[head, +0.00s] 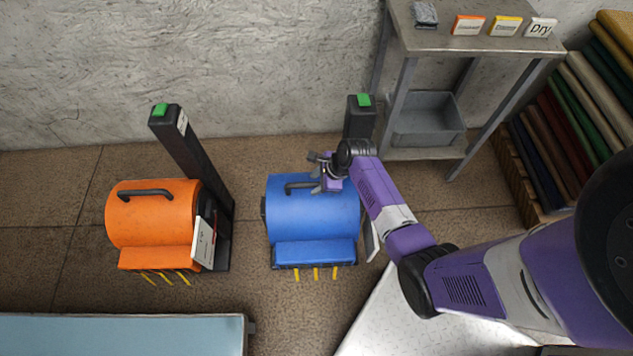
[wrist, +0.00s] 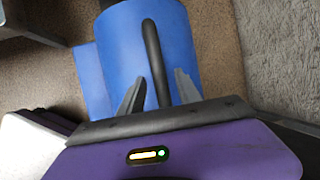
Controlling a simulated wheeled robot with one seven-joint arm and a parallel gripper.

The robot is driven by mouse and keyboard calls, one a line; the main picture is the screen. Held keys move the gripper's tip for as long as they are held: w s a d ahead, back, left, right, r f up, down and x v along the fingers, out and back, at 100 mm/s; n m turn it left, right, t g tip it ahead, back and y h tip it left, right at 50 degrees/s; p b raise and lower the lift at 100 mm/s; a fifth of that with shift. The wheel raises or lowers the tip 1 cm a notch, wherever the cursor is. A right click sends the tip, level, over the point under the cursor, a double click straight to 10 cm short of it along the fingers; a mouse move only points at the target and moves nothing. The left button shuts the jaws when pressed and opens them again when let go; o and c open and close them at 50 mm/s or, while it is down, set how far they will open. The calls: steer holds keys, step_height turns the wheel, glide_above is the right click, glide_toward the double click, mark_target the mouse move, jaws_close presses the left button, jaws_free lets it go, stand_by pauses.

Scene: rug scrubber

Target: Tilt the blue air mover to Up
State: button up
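The blue air mover (head: 312,218) stands on the brown floor in the middle of the head view, its outlet and yellow strips facing the near side. Its black handle (head: 298,186) runs across the top of the drum. In the wrist view the blue drum (wrist: 190,50) and the dark handle (wrist: 151,50) are close. My gripper (head: 315,172) is at the right part of the handle. It is open, with one finger on each side of the handle in the wrist view. I cannot tell whether either finger touches it. My arm hides part of the air mover's right side.
An orange air mover (head: 150,215) with a black post (head: 190,155) stands to the left. A similar post (head: 360,118) with a green top rises behind the blue one. A metal table (head: 440,45) bears small labelled blocks. Rolled rugs (head: 590,90) are at right; a pale blue surface (head: 120,335) is near left.

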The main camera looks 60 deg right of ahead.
jaws_close()
stand_by(1.2)
